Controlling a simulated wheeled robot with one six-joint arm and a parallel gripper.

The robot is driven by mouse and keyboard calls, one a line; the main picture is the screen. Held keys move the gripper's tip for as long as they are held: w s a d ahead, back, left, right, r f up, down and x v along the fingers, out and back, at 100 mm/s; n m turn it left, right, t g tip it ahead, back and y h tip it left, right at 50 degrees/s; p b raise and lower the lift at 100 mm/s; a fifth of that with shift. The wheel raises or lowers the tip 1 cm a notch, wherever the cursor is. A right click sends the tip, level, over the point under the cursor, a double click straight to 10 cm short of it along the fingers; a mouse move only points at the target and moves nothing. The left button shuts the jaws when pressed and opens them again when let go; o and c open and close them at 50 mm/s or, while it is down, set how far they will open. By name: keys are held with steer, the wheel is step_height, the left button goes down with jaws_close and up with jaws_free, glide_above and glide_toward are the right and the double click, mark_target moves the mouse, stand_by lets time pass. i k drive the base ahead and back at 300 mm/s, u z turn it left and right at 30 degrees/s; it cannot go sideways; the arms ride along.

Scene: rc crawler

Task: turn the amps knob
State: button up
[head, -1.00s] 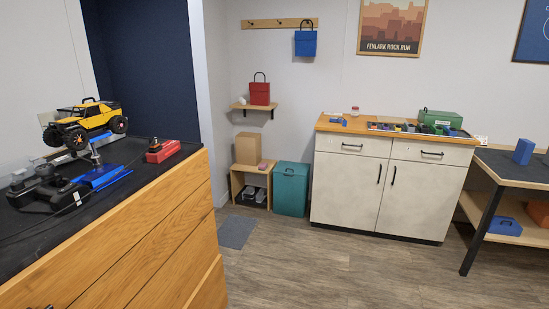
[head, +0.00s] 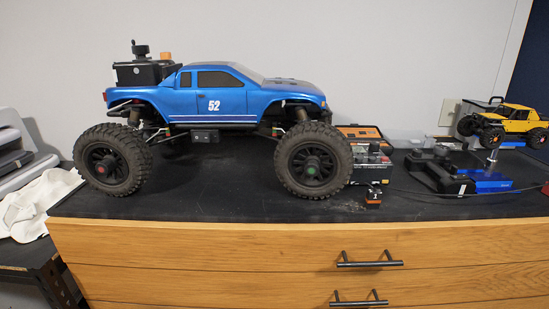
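A small dark box with a lighter panel, perhaps a charger (head: 372,170), stands on the black worktop just right of the blue truck's front wheel. Small dark knob-like parts show near its top, too small to tell which is the amps knob. The truck's wheel partly covers its left side. A small black and orange piece (head: 373,201) sits in front of it near the worktop's edge. My gripper is not in view.
A large blue truck (head: 235,98) numbered 52 fills the left and middle of the black worktop (head: 230,207). Black gear (head: 435,172), a blue stand (head: 490,180) and a yellow crawler (head: 510,125) are at the right. A white cloth (head: 40,203) hangs at the far left.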

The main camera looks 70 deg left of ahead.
mark_target(374, 146)
steer(key=u, duration=1.8)
steer(key=i, duration=0.65)
steer(key=u, duration=2.15)
steer(key=k, duration=0.9)
steer(key=z, duration=1.7)
steer(key=i, duration=0.5)
steer(key=u, duration=0.05)
